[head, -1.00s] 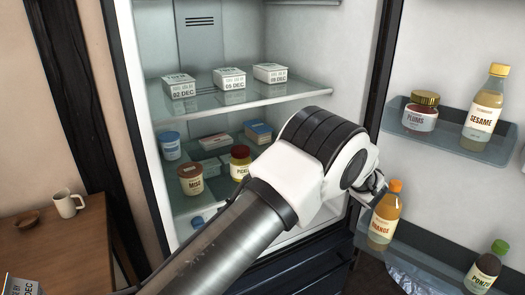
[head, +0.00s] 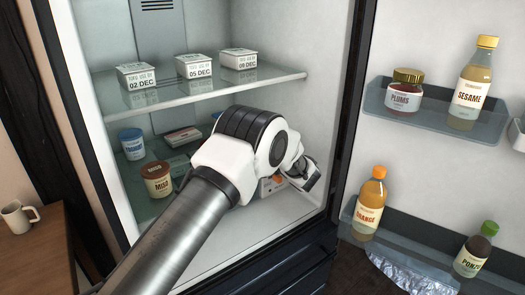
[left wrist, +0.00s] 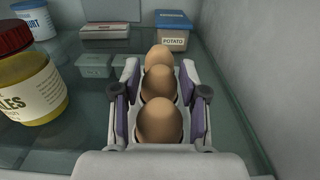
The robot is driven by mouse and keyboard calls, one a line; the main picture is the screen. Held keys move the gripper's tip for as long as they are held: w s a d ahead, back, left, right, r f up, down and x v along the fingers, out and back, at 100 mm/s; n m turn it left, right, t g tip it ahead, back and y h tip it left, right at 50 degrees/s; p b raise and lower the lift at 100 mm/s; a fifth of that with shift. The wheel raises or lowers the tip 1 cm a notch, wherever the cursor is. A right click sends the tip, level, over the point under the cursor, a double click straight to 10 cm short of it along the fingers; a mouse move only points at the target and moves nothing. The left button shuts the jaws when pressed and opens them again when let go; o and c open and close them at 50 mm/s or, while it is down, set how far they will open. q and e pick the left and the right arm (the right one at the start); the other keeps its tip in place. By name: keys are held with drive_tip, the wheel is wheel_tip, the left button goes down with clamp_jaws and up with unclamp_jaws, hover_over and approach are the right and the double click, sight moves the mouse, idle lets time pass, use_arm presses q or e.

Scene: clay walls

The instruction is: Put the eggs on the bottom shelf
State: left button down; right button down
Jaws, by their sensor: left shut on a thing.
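Several brown eggs (left wrist: 158,119) sit in a row in a pale carton between the fingers of my left gripper (left wrist: 160,96), which is shut on the carton. In the head view, my left gripper (head: 303,175) is inside the fridge, on its right side. Part of the carton (head: 269,188) shows there, partly hidden by my arm. A glass shelf (left wrist: 80,135) lies beneath it in the left wrist view; I cannot tell whether the carton touches it. My right gripper is not in view.
The miso jar (head: 157,180) and yoghurt tub (head: 132,143) are at left. A shelf with dated boxes (head: 193,67) is above. Door racks hold bottles (head: 369,205).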

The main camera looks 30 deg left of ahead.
use_arm(q)
drive_tip(key=shift+w+r, duration=0.1)
drive_tip(key=shift+w, duration=0.05)
drive_tip(key=shift+a+f, duration=0.1)
drive_tip(key=shift+f, duration=0.1)
drive_tip(key=c, duration=0.6)
unclamp_jaws()
drive_tip(key=shift+r, duration=0.2)
drive_tip(key=shift+d, duration=0.25)
drive_tip(key=v, duration=1.1)
drive_tip(key=shift+s+d+b, duration=0.3)
drive_tip(key=shift+b, duration=0.1)
